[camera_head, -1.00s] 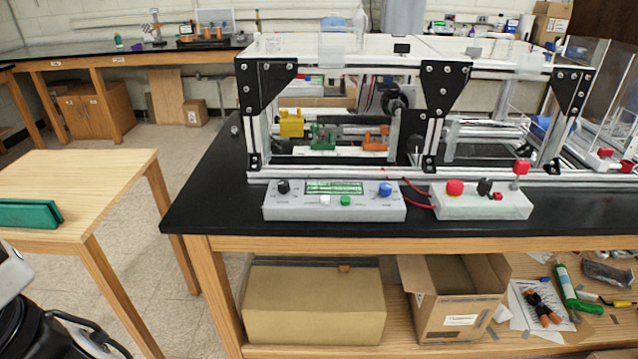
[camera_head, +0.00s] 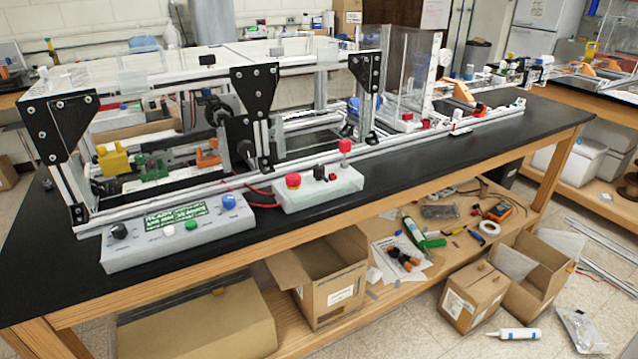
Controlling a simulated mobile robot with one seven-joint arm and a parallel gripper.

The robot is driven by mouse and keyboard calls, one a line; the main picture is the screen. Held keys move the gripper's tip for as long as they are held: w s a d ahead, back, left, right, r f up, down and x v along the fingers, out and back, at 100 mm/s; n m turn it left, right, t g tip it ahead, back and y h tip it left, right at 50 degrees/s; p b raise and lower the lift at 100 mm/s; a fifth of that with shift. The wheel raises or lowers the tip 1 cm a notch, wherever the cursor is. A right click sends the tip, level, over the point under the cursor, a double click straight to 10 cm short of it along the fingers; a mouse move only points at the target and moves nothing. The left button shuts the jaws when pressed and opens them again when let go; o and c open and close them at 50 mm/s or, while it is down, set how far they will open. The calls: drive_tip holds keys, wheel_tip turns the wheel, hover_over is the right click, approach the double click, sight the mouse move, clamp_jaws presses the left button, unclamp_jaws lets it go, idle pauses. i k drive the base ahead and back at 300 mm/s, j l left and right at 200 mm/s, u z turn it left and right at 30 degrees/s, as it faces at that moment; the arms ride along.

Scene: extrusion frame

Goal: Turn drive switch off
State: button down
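Two control boxes sit on the black bench top along the front of the extrusion frame (camera_head: 150,212). The right, pale box (camera_head: 345,186) carries a red mushroom button (camera_head: 293,181), a black switch knob (camera_head: 319,172) and a small red switch (camera_head: 332,178). A red button on a post (camera_head: 345,147) stands just behind it. The left grey box (camera_head: 120,256) has a lit green display (camera_head: 175,215), a black knob (camera_head: 119,231), a blue knob (camera_head: 229,201), and white and green buttons. I cannot read which control is the drive switch or its position. My gripper is not in view.
The black bench top (camera_head: 40,290) has a clear strip in front of the boxes. Cardboard boxes (camera_head: 340,290) and loose tools lie on the wooden shelf below. More boxes and a white tube (camera_head: 514,334) are on the right. A clear-walled enclosure (camera_head: 400,75) stands further along.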

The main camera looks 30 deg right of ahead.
sight(318, 169)
drive_tip(key=i+l+z, duration=0.5)
drive_tip(key=z, duration=0.25)
drive_tip(key=i+z, duration=0.4)
